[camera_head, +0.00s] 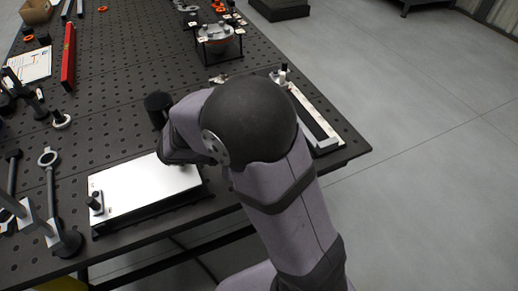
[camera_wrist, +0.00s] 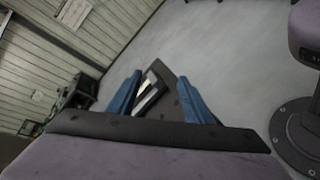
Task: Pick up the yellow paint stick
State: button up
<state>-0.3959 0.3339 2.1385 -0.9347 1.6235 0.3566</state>
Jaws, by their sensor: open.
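I cannot make out a yellow paint stick in either view. My gripper (camera_wrist: 160,75) shows in the wrist view as two blue fingers, spread apart with nothing held between them. Beyond the fingers lie a dark table corner and a pale strip with a dark band. In the head view my own arm covers the middle of the picture and hides the gripper and part of the table.
Clamps crowd the left. Open grey floor (camera_head: 430,110) lies to the right.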

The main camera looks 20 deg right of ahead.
jog(key=shift+w+a+f+n+t+y+p, duration=0.55)
jog(key=shift+a+n+t+p, duration=1.05)
jog(key=shift+n, duration=1.35)
jog(key=shift+w+a+f+n+t+y+p, duration=0.15)
jog(key=shift+w+a+n+t+p, duration=0.9)
jog(key=shift+n+p, duration=1.45)
jog(key=shift+w+a+f+n+t+y+p, duration=0.4)
jog(key=shift+a+n+t+p, duration=0.85)
jog(key=shift+n, duration=2.2)
jog(key=shift+t, duration=0.3)
jog(key=shift+p+x, duration=0.75)
jog(key=shift+x, duration=1.55)
jog(key=shift+f, duration=0.2)
jog(key=shift+s, duration=0.1)
grip_shut()
